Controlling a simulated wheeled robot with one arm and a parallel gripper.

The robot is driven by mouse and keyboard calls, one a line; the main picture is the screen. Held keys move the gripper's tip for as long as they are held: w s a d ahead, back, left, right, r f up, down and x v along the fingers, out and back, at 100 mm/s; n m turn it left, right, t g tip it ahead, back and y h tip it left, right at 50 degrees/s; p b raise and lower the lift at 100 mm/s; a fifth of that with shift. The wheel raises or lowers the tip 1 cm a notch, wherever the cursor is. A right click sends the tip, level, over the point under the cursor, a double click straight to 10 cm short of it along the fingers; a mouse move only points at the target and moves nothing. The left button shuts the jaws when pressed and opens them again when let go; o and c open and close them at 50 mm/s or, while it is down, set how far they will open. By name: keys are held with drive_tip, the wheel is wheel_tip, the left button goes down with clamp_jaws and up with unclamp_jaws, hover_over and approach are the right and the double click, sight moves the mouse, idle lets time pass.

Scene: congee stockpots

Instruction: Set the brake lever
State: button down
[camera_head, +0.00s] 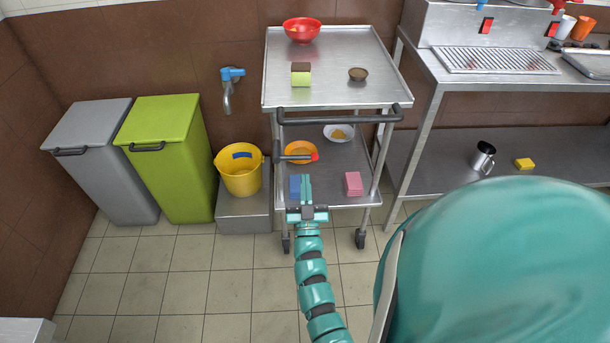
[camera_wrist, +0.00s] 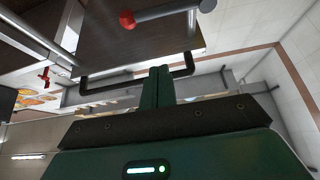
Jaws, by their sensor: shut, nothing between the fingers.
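The brake lever (camera_head: 296,157) is a grey bar with a red knob at its right end, on the front left of the steel cart (camera_head: 335,85), below the dark push handle (camera_head: 340,118). In the wrist view the lever (camera_wrist: 165,12) and its red knob (camera_wrist: 127,19) are at the top, above the dark handle (camera_wrist: 112,86). My gripper (camera_head: 305,178) is shut and empty, fingers upright in the picture, just below the lever. In the wrist view its fingers (camera_wrist: 160,72) stand apart from the lever.
A blue block (camera_head: 294,188), a pink block (camera_head: 353,184), an orange bowl (camera_head: 298,146) and a white bowl (camera_head: 339,133) are on the lower shelf. A yellow bucket (camera_head: 240,175) and green bin (camera_head: 165,165) stand left. The tiled floor (camera_head: 200,290) before them is clear.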

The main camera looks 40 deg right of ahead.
sight(304, 157)
drive_tip(key=x, duration=0.2)
drive_tip(key=f+x, duration=0.1)
drive_tip(key=x, duration=0.5)
drive_tip(key=shift+w+d+f, duration=0.15)
drive_tip(key=shift+w+f, duration=0.1)
drive_tip(key=shift+w, duration=0.15)
drive_tip(key=shift+w+d+f, duration=0.15)
drive_tip(key=shift+f, duration=0.9)
drive_tip(key=shift+f+m+g+h+b, duration=0.25)
drive_tip(key=shift+m+h, duration=0.1)
drive_tip(key=shift+m, duration=0.25)
drive_tip(key=shift+f+m+g+h+b, duration=0.25)
drive_tip(key=shift+m+h, duration=0.1)
drive_tip(key=shift+m, duration=0.25)
wheel_tip(304, 157, down, 6)
drive_tip(key=w+a+m+g+h+b, duration=0.1)
drive_tip(key=m+g, duration=0.7)
drive_tip(key=m, duration=0.8)
drive_tip(key=shift+w+a+g+h+b, duration=0.35)
drive_tip(key=shift+a+h+b, duration=0.55)
drive_tip(key=shift+h+b, duration=0.55)
drive_tip(key=shift+f+y, duration=0.1)
drive_tip(key=shift+y, duration=0.15)
